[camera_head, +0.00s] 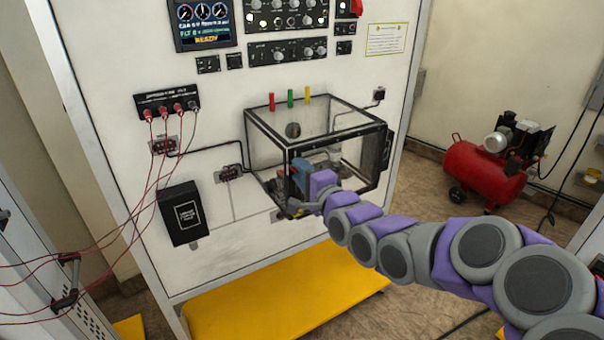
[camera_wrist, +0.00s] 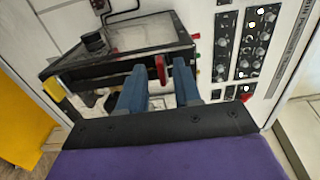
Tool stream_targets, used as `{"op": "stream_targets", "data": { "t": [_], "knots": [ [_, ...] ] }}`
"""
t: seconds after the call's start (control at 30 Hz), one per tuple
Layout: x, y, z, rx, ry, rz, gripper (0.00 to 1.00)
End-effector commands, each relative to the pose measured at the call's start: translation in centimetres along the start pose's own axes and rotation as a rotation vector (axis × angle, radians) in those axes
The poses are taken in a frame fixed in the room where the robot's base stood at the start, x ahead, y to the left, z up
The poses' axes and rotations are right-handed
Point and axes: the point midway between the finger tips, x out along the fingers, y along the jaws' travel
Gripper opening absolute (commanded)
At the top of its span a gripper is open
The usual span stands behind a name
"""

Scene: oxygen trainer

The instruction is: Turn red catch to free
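A red catch (camera_wrist: 160,68) stands upright in the wrist view, at the edge of the dark-framed clear box (camera_wrist: 120,62). My gripper (camera_wrist: 160,75) is open, its two blue fingers on either side of the catch in that view, with a gap visible on each side. I cannot tell how deep the catch sits between them. In the head view my gripper (camera_head: 302,178) is at the front of the box (camera_head: 345,112), and the catch between the fingers is hidden. A red peg (camera_head: 271,102), a green peg (camera_head: 290,98) and a yellow peg (camera_head: 308,93) show above the box.
The box is on a white panel (camera_head: 235,255) with gauges, knobs and red cables (camera_head: 150,190). A black box (camera_head: 182,213) is mounted at lower left. A yellow platform (camera_head: 270,295) lies below. A red compressor (camera_head: 480,170) stands on the floor at right.

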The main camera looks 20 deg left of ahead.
Motion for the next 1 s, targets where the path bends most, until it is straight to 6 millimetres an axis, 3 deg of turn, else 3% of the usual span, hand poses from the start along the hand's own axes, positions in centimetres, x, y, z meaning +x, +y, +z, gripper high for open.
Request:
{"op": "stream_targets", "data": {
  "t": [0.13,0.5,1.0],
  "knots": [
    [-0.05,0.0,-0.03,0.0,0.0,0.0,0.33],
    [-0.14,0.02,-0.11,0.0,0.0,0.0,0.0],
    [0.02,0.12,-0.02,-0.033,-0.001,0.004,0.0]
  ]
}}
